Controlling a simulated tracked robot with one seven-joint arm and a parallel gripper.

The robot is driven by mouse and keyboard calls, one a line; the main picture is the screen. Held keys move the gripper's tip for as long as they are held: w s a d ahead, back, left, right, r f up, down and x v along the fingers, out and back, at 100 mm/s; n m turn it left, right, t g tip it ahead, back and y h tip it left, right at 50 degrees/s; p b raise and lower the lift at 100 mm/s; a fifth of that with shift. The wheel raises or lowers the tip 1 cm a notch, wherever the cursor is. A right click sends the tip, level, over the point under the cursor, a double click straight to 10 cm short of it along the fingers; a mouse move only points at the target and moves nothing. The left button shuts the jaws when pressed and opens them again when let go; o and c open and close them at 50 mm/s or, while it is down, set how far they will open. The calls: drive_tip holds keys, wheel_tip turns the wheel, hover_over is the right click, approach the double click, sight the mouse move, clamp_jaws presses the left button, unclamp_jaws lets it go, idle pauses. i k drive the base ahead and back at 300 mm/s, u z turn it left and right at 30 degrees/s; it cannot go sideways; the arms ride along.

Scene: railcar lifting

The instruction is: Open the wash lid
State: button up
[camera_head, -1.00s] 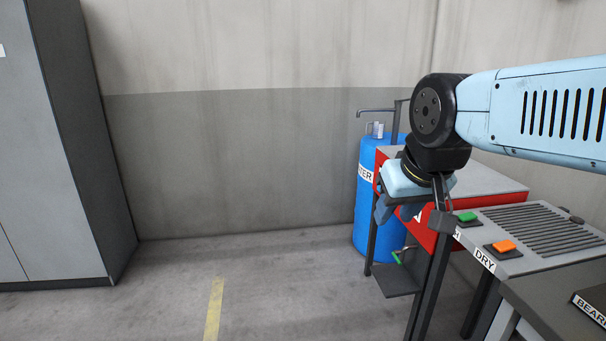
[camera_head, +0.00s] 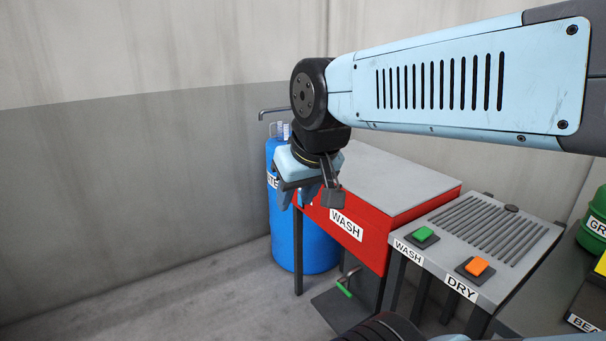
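The wash unit (camera_head: 412,212) is a red box with a white WASH label (camera_head: 346,224) on its front. Its grey wash lid (camera_head: 392,172) lies flat and closed on top. My gripper (camera_head: 308,200) hangs from the blue arm at the left front corner of the unit, pointing down. Its fingers are dark blue and appear apart with nothing seen between them. The gripper and wrist cover the unit's left front corner; I cannot tell whether they touch the lid.
A blue water barrel (camera_head: 304,244) stands behind and left of the unit, with a tap above it. A grey ribbed table (camera_head: 490,236) at right carries a green button (camera_head: 423,234) and an orange button (camera_head: 477,266). A green-handled pedal (camera_head: 344,288) sits below. Floor at left is clear.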

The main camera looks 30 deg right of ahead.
sight(394, 184)
drive_tip(key=z, duration=0.05)
drive_tip(key=i, duration=0.9)
drive_tip(key=z, duration=0.1)
